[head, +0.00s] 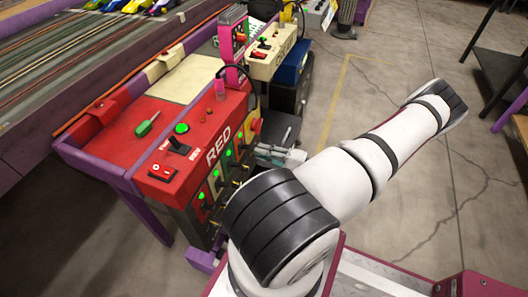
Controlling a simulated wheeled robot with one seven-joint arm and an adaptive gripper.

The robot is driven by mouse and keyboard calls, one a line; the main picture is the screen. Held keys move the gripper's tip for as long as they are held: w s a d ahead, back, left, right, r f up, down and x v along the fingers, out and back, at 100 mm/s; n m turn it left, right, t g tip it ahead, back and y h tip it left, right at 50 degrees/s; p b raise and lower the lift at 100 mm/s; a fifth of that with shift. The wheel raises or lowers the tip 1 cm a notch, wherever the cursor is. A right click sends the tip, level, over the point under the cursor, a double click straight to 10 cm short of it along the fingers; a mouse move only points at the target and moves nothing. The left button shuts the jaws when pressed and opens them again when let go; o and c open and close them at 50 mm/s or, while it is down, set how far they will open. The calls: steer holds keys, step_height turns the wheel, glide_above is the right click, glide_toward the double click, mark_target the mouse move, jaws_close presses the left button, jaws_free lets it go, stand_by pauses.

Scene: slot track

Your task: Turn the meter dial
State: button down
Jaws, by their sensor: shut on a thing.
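The red control station (120,135), marked RED, stands at the left of the head view. Its front panel (217,185) carries green lights, switches and small knobs. My gripper (262,150) is at the right part of this panel, partly behind my white arm. It is shut on what seems to be the meter dial at the panel. The dial's face and the fingertips are too small and covered to make out clearly. A red round knob (256,125) shows just above the gripper.
A green-handled screwdriver (148,125) lies on the red station's top. A cream station (270,50) with a pink post stands behind. The slot track (60,60) with several cars runs along the upper left. The concrete floor (400,60) at the right is open.

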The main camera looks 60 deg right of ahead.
steer(key=shift+n, duration=0.6)
steer(key=c, duration=1.4)
jaws_free()
steer(key=shift+c, duration=0.2)
steer(key=s, duration=1.2)
steer(key=shift+d, duration=0.45)
steer(key=shift+s, duration=0.1)
